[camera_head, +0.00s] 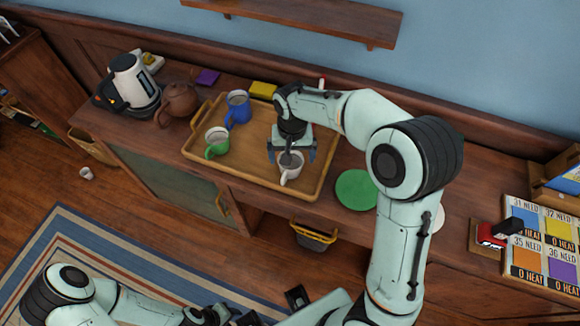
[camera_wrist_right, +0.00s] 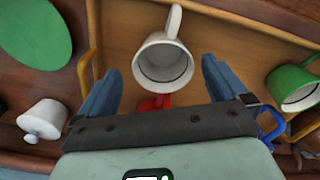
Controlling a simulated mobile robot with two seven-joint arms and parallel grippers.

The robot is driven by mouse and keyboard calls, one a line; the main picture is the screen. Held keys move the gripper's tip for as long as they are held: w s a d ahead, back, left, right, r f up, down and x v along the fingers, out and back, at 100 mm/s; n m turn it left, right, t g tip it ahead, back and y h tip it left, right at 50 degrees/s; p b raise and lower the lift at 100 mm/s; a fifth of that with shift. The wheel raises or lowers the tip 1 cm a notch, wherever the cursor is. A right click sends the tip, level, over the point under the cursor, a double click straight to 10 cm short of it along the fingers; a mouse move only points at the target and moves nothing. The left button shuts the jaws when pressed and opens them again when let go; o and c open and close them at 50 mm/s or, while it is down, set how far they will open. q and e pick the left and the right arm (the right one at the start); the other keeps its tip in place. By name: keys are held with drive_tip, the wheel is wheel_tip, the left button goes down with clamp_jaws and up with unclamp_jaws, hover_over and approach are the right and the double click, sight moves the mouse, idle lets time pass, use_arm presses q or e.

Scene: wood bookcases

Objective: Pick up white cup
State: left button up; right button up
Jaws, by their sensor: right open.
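The white cup (camera_head: 290,170) stands on the wooden tray (camera_head: 246,180), near its front right side. My right gripper (camera_head: 291,152) is directly above and slightly behind the cup, pointing down, open and empty. In the right wrist view the white cup (camera_wrist_right: 165,62) shows its open mouth between the two spread blue-grey fingers (camera_wrist_right: 162,72), its handle pointing up in the picture. The fingers do not appear to touch it. My left arm comes in at the bottom left; its gripper (camera_head: 250,318) is partly cut off by the frame edge, and its jaws are unclear.
A green mug (camera_head: 217,142) and a blue mug (camera_head: 237,108) share the tray. A brown teapot (camera_head: 177,102) and kettle (camera_head: 133,80) stand left; a green disc (camera_head: 356,189) lies right. The wrist view shows a red object (camera_wrist_right: 152,103) and white lidded pot (camera_wrist_right: 42,121).

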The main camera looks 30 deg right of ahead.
wheel_tip(320, 180, down, 5)
drive_tip(key=shift+w+a+f, duration=0.1)
drive_tip(key=shift+f, duration=0.05)
drive_tip(key=c, duration=1)
drive_tip(key=shift+c, duration=0.2)
